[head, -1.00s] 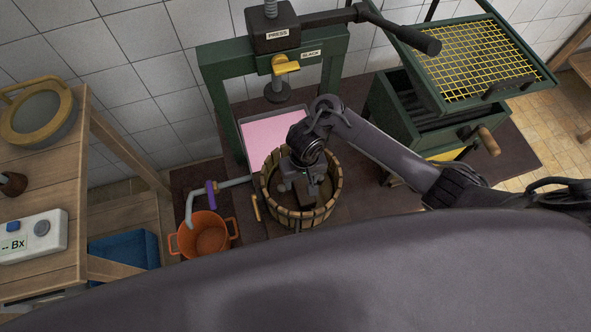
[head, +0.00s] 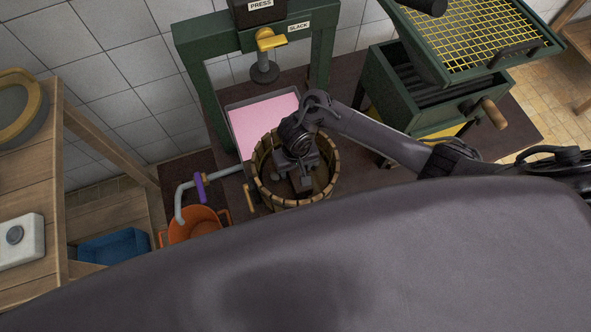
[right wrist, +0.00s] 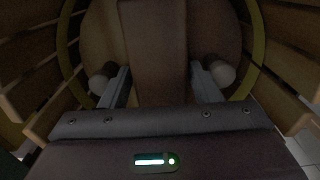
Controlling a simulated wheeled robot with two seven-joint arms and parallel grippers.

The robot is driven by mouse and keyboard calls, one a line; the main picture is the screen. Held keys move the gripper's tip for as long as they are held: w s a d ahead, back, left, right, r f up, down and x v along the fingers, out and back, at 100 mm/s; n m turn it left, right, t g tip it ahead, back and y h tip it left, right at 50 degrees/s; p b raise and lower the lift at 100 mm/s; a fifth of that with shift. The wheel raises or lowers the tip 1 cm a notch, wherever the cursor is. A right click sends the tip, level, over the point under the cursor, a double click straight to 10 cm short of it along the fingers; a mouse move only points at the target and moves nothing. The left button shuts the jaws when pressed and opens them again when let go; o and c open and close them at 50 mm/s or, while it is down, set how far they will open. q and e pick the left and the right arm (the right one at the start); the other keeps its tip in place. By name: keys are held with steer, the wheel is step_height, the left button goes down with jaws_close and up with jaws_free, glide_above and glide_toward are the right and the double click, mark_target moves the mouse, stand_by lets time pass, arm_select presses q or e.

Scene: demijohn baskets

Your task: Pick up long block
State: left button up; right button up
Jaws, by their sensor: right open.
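The long block (right wrist: 157,50) is a brown wooden bar seen in the right wrist view. It runs away from my right gripper (right wrist: 160,88), between the two fingers. Gaps show on both sides of the bar, so the fingers are open and not pressed on it. In the head view my right gripper (head: 302,182) points down inside the round slatted wooden basket (head: 264,192). There the gripper hides most of what lies in the basket, and I cannot make out the block clearly. My left gripper is not in view.
The green press frame (head: 205,95) stands behind the basket, with a pink-filled tray (head: 262,125) under its screw. A spout leads to an orange bucket (head: 195,224) at the left. A green mill with a yellow grid (head: 470,40) stands at the right. Two rounded knobs (right wrist: 220,74) flank the fingers.

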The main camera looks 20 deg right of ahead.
steer(key=c, duration=0.8)
steer(key=shift+c, duration=0.6)
steer(key=shift+r, duration=0.1)
step_height(320, 180, up, 8)
steer(key=p, duration=0.4)
step_height(320, 180, up, 12)
steer(key=p, duration=1)
